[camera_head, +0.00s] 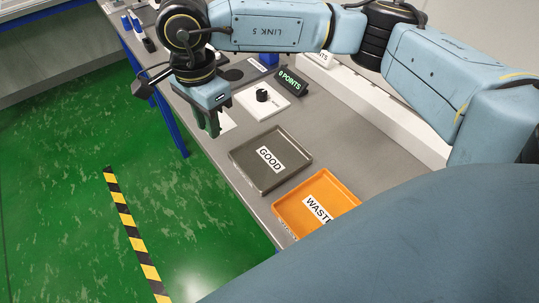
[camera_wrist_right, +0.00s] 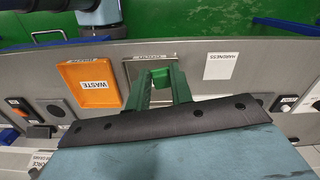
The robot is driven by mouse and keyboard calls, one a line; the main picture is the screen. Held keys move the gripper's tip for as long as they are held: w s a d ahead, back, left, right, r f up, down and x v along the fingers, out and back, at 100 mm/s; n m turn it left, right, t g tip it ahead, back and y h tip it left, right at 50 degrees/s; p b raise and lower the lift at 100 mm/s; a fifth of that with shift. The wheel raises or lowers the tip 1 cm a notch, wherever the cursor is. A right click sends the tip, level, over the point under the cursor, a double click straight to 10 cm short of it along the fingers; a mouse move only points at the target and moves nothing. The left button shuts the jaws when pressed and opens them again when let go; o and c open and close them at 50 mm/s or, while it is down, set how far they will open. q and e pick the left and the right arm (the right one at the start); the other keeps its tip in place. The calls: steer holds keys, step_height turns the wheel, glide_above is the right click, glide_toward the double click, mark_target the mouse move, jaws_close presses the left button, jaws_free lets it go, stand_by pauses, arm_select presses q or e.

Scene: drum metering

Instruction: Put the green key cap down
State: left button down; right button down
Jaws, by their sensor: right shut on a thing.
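My right gripper (camera_head: 208,122) hangs fingers down at the front side of the bench, left of the grey GOOD tray (camera_head: 248,178) in the head view. In the right wrist view its two green fingers (camera_wrist_right: 160,84) reach out over the bench. A small green piece, which looks like the green key cap (camera_wrist_right: 160,77), is held between the fingertips. Its shape is mostly hidden by the fingers, and in the head view I cannot make it out from them. My left gripper is not in view.
The orange WASTE tray (camera_head: 285,212) stands beside the grey tray; both look empty. A white plate with a black knob (camera_head: 262,96) and a display reading "0 POINTS" (camera_head: 292,81) are behind the gripper. In the wrist view a white HARDNESS card (camera_wrist_right: 222,66) lies on the bench.

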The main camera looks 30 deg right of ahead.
steer(key=d+f+m, duration=0.3)
steer(key=d+m, duration=0.2)
steer(key=m, duration=3.3)
glide_above(273, 157)
step_height(273, 157, down, 3)
step_height(273, 157, down, 10)
steer(key=shift+b, duration=0.4)
steer(key=shift+f, duration=0.15)
steer(key=c, duration=1.2)
jaws_free()
steer(key=shift+c, duration=0.2)
